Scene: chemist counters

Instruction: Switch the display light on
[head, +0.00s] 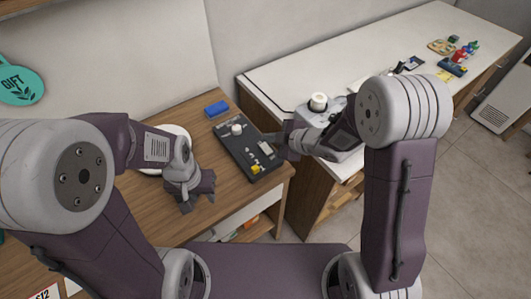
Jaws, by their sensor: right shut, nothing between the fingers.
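A dark control panel (232,149) lies on the wooden counter, with a white round knob (237,129), a pale switch-like part (264,148) and a yellow part (256,169) on it. I cannot tell which of these works the display light, or how any is set. My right gripper (274,139) is shut and empty at the panel's right edge, close to the pale part; whether it touches is unclear. My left gripper (199,205) is open and empty over the wooden counter, left of the panel and near the counter's front edge. No display light is clearly seen.
A white plate-like disc (150,170) is partly hidden by my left arm. A white counter (340,62) to the right bears a grey machine with a white roll (318,102) and small coloured items (459,56). A green GIFT sign (18,84) hangs left.

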